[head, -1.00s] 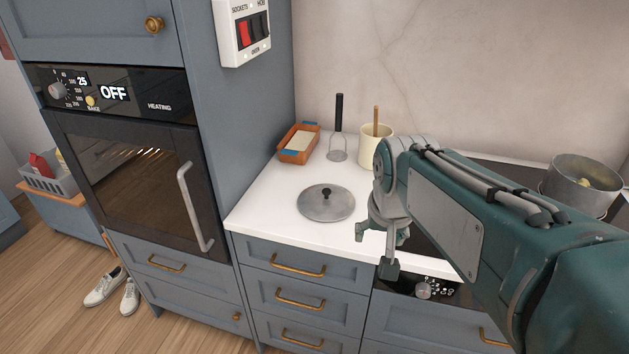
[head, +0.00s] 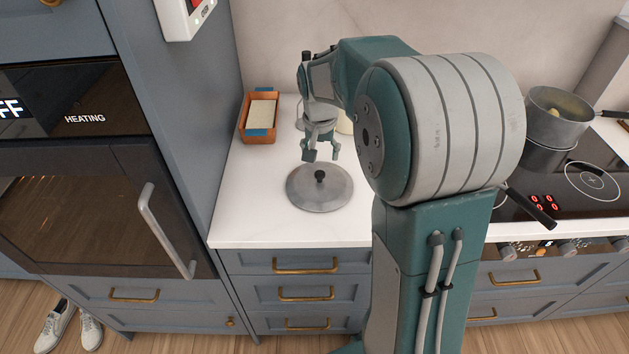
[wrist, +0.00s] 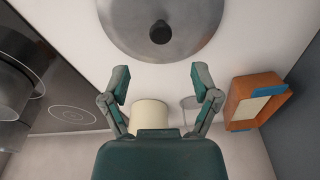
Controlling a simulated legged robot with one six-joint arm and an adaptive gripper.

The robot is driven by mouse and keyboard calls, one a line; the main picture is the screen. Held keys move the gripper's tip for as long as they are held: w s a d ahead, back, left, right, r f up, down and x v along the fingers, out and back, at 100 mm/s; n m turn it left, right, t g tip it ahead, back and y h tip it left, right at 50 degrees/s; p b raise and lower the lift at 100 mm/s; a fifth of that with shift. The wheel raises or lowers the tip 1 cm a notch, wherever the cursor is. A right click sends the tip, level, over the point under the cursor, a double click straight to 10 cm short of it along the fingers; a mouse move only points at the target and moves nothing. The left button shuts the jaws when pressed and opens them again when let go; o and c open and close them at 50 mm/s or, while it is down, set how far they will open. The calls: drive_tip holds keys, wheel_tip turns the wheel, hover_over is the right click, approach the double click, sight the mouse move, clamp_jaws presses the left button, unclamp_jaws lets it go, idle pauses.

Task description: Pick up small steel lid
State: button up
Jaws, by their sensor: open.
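The small steel lid (head: 320,188) lies flat on the white counter, a round grey disc with a black knob (head: 320,176) in its middle. It also shows at the top of the wrist view (wrist: 190,35), its upper edge cut off by the frame. My gripper (head: 321,157) points down above the counter, near the lid's far edge and behind the knob. In the wrist view my gripper (wrist: 158,82) has its two fingers spread apart with nothing between them. The knob is beyond the fingertips, not between them.
A cream crock (wrist: 150,115) stands behind my gripper, mostly hidden in the head view. A steel pot (head: 556,115) sits on the black hob (head: 560,190) at right. Counter left of the lid is clear.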

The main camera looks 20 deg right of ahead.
sight(320, 173)
drive_tip(key=shift+w+d+f, duration=0.1)
drive_tip(key=shift+d+f, duration=0.1)
drive_tip(key=shift+f, duration=1.05)
drive_tip(key=shift+w+a+f, duration=0.1)
drive_tip(key=shift+f, duration=1.3)
drive_tip(key=shift+w+a+f, duration=0.1)
drive_tip(key=shift+f, duration=1.25)
drive_tip(key=shift+d, duration=0.15)
clamp_jaws()
